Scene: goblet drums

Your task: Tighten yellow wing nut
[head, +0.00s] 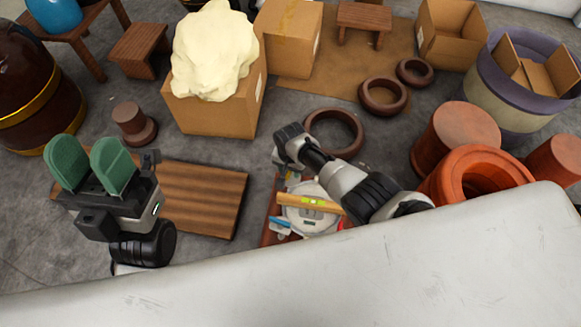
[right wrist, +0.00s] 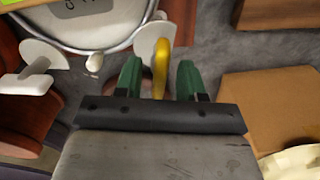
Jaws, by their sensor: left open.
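The yellow wing nut (right wrist: 161,62) stands at the rim of a pale round drum head (right wrist: 95,22) in the right wrist view. My right gripper (right wrist: 159,68) is open, with its green fingers on either side of the yellow nut in the picture. A gap shows between the nut and each finger; its depth between them is unclear. In the head view my right arm reaches in from the right, and its fingers are hidden. My left gripper (head: 88,152) is open and empty, over the left side near a wooden board (head: 200,197).
A yellow spirit level (head: 310,203) lies across a pale disc (head: 320,222) below my right arm. White wing-shaped parts (right wrist: 30,78) sit left of the yellow nut. Terracotta drum pieces (head: 455,135) crowd the right; a box (head: 215,115) bears a cream lump.

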